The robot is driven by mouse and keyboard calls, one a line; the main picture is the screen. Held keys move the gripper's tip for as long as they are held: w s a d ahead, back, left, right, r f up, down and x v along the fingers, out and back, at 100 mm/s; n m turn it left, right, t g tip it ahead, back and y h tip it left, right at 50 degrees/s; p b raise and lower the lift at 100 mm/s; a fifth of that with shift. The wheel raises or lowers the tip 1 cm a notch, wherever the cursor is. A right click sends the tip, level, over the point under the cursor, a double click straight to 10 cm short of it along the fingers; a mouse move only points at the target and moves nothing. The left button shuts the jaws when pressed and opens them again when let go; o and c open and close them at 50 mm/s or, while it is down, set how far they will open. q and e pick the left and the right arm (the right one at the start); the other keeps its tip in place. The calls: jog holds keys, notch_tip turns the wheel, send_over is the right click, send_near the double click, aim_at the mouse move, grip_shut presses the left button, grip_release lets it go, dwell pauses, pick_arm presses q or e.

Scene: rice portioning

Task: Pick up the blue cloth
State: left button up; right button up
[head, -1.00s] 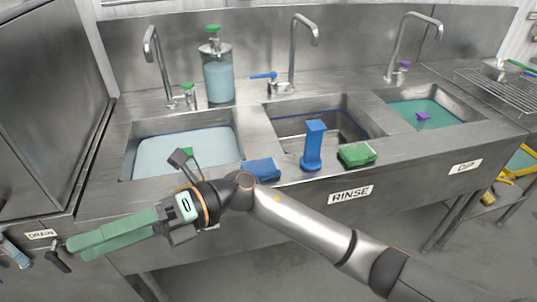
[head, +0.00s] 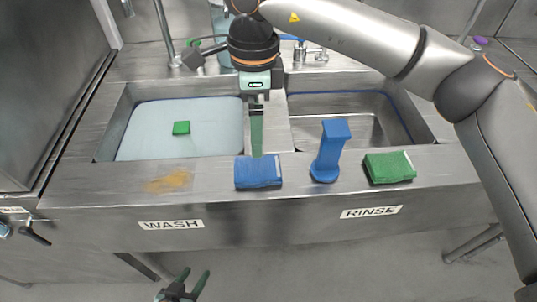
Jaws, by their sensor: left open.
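The blue cloth (head: 258,173) lies as a folded pad on the front ledge of the steel sink unit, between the two basins. My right gripper (head: 257,150), on the arm from the right, points down over it. Its green finger ends at the cloth's back edge; I cannot tell if it touches. The fingers line up edge-on, so their gap is hidden. My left gripper (head: 188,283) is low in the picture, in front of the sinks, with its two green fingers apart and empty.
A blue upright-handled tool (head: 329,152) stands right of the cloth, then a green cloth or sponge (head: 389,167). A brownish smear (head: 169,182) marks the ledge to the left. A small green block (head: 181,128) shows in the wash basin (head: 110,132). The rinse basin (head: 415,115) is behind the tool.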

send_over(260, 167)
notch_tip(260, 167, down, 7)
jog(key=shift+r+p, duration=0.1)
jog(key=shift+p, duration=0.25)
jog(key=shift+f+p, duration=0.5)
jog(key=shift+f, duration=2.2)
jog(key=c, duration=1.1)
jog(key=shift+r, duration=0.2)
